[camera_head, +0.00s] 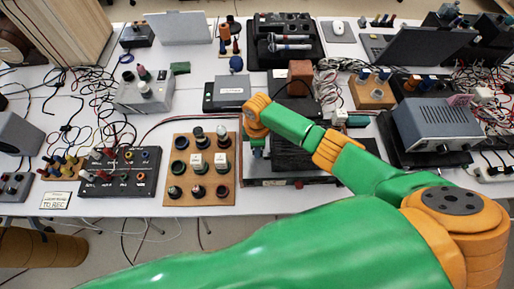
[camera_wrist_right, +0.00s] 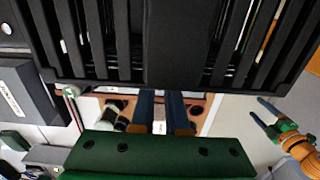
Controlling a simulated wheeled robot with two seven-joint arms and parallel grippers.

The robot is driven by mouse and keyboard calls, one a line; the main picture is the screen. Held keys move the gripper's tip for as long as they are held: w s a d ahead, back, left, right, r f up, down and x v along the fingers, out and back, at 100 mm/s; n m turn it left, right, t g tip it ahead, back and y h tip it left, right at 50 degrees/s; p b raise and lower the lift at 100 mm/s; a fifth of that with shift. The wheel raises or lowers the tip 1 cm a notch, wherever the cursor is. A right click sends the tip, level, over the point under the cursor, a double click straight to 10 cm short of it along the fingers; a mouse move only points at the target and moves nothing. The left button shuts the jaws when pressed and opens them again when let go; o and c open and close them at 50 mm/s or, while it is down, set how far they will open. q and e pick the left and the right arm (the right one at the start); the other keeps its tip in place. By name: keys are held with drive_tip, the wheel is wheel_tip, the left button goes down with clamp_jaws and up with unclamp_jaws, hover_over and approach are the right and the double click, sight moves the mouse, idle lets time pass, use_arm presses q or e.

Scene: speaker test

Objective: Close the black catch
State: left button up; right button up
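I cannot make out the black catch clearly in either view. A black slatted case (camera_wrist_right: 175,40) fills the top of the right wrist view; a black box (camera_head: 300,155) stands beside my right gripper in the head view. My right gripper (camera_head: 258,150) points down at the box's left side, partly hidden by its orange wrist. In the wrist view its two dark blue fingers (camera_wrist_right: 162,112) are apart with nothing held between them. My left gripper (camera_wrist_right: 264,115) shows at the right of the wrist view, its fingers apart and empty; it is not visible in the head view.
A wooden board with several knobs (camera_head: 211,184) lies left of the gripper, beside a black jack panel (camera_head: 122,181). A grey instrument (camera_head: 437,126) stands at right. Cables crowd the table. Grey boxes (camera_head: 231,91) and a black tray (camera_head: 318,52) lie behind.

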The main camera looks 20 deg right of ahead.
drive_tip(key=o, duration=0.4)
drive_tip(key=shift+d, duration=0.1)
drive_tip(key=shift+o, duration=0.2)
wheel_tip(320, 180, up, 7)
drive_tip(key=shift+r+p, duration=0.1)
drive_tip(key=shift+p, duration=0.2)
